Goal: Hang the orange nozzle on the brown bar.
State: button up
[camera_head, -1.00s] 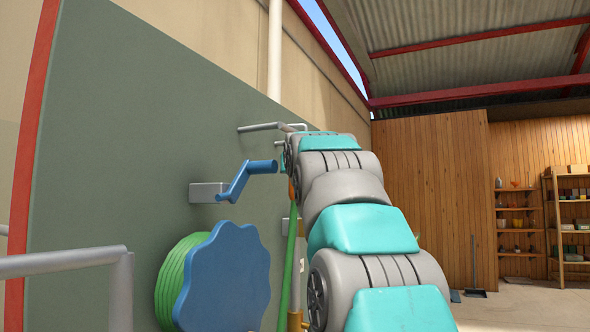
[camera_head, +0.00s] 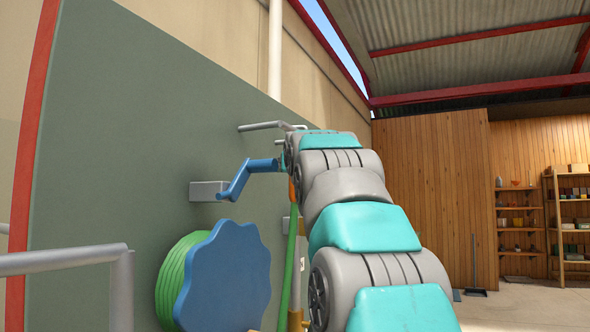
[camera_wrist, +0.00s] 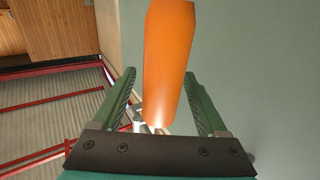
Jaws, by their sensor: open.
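The orange nozzle (camera_wrist: 168,62) stands between the two green fingers of my gripper (camera_wrist: 159,76) in the wrist view. The fingers are open, with a visible gap on each side of the nozzle. In the head view only a sliver of the nozzle (camera_head: 292,190) shows beside my arm, at the top of the green hose (camera_head: 288,262). My gripper is hidden behind my arm there. I cannot pick out a brown bar in either view.
A blue crank (camera_head: 234,181) on a grey wall block (camera_head: 205,191) reaches close to my arm. A bent grey bar (camera_head: 262,126) sticks out above it. A blue reel (camera_head: 225,278) with green hose is below. A grey rail (camera_head: 62,262) stands at front left.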

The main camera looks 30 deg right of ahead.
jog(key=v, duration=0.7)
jog(key=shift+s+b, duration=0.3)
jog(key=shift+b, duration=0.15)
jog(key=shift+s+a, duration=0.1)
